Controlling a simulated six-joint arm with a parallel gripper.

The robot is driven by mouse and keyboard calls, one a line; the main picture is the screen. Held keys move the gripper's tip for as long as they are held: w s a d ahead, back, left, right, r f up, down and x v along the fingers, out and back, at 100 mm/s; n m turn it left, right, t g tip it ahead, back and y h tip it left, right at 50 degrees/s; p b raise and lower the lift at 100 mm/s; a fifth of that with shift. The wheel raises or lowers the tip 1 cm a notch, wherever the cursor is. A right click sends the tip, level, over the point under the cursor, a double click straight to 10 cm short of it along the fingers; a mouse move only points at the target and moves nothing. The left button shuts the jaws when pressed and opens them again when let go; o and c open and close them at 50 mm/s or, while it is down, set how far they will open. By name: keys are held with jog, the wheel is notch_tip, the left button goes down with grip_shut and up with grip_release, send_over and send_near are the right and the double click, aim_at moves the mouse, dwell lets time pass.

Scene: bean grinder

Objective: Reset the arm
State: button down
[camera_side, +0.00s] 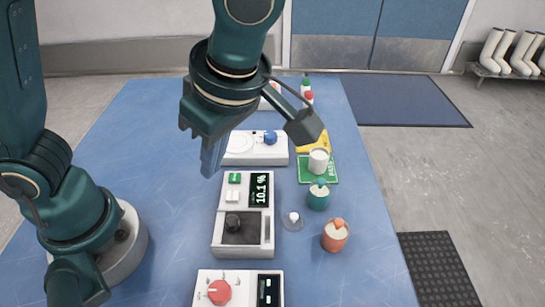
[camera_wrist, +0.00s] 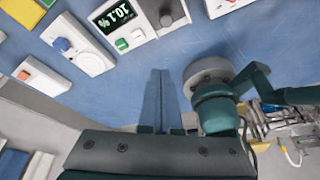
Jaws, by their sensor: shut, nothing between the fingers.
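My gripper (camera_side: 213,158) hangs above the blue table, left of the devices in the side view. Its fingers are together with nothing between them, and they touch no object. In the wrist view the gripper fingers (camera_wrist: 159,100) point over bare blue table. The grinder unit (camera_side: 243,218) with a display reading 10.1 % stands in the middle of the table. It also shows at the top of the wrist view (camera_wrist: 124,22). A black knob-like part (camera_side: 233,222) sits on its dark panel.
A white device with a blue knob (camera_side: 269,138) stands behind, and one with a red knob (camera_side: 219,291) in front. A white cup (camera_side: 318,160) is on a green mat. A teal jar (camera_side: 318,197) and an orange jar (camera_side: 335,235) stand right. The table's left side (camera_side: 165,180) is clear.

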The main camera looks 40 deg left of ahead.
jog(key=s+a+r+m+t+h, duration=0.1)
jog(key=a+m+t+h, duration=0.3)
jog(key=m, duration=1.6)
jog(key=shift+s+a+r+t, duration=0.3)
jog(key=shift+a+t, duration=0.9)
jog(key=shift+a, duration=0.6)
